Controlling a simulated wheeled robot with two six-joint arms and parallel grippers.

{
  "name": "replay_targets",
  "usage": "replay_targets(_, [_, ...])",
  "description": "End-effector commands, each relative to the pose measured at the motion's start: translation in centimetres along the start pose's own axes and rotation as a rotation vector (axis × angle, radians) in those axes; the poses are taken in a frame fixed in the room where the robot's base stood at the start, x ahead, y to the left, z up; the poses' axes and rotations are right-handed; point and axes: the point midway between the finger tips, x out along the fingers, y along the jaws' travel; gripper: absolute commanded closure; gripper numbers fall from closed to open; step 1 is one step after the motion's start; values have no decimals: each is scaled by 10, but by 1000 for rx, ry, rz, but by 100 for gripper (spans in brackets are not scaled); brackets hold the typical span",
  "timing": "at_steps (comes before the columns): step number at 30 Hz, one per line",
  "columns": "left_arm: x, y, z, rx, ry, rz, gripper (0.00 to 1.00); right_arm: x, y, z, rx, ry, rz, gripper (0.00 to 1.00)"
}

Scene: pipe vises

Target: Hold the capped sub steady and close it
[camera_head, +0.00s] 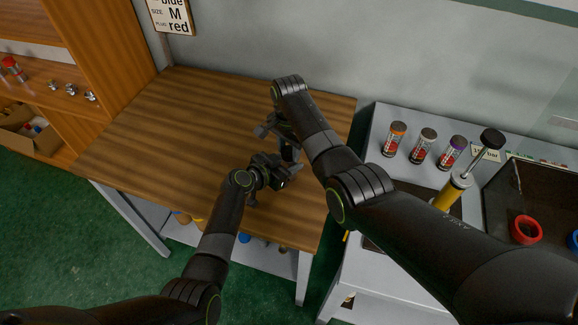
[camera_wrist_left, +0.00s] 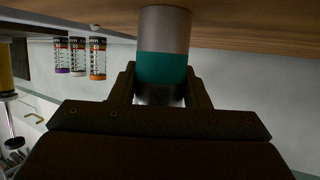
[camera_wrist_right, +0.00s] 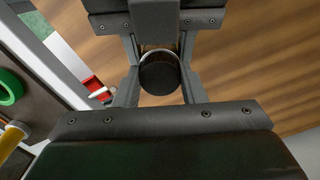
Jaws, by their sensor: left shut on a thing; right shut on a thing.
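The sub (camera_wrist_left: 162,65) shows in the left wrist view as a grey metal cylinder with a teal band and a shiny part between the fingers. My left gripper (camera_wrist_left: 160,88) is shut on it. In the right wrist view, a dark round cap end (camera_wrist_right: 159,78) with a thin metal rim sits between the fingers of my right gripper (camera_wrist_right: 158,72), which is shut on it. In the head view, my left gripper (camera_head: 288,172) and my right gripper (camera_head: 287,153) meet over the wooden table (camera_head: 160,130) and largely hide the sub.
A grey bench (camera_head: 385,120) on the right holds three tubes (camera_head: 423,148), a yellow pump (camera_head: 450,192) and a dark tray with a red ring (camera_head: 526,229). Shelves (camera_head: 50,75) stand left. The table's left part is clear.

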Motion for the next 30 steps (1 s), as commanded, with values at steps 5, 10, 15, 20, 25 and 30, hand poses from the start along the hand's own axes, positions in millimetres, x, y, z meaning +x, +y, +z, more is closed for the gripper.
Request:
replay_targets(5, [0,0,1,1,-2,1,100,-1,0,-2,253,4,-4,90])
replay_targets(10, [0,0,1,1,-2,1,100,-1,0,-2,262,5,-4,90])
replay_targets(15, [0,0,1,0,-2,1,100,-1,0,-2,260,3,-3,41])
replay_targets(20, [0,0,1,0,-2,1,100,0,0,-1,259,2,-2,38])
replay_targets(25, [0,0,1,0,-2,1,100,-2,0,-1,258,1,-2,38])
replay_targets(30, [0,0,1,0,-2,0,100,-18,-1,-1,258,2,-5,38])
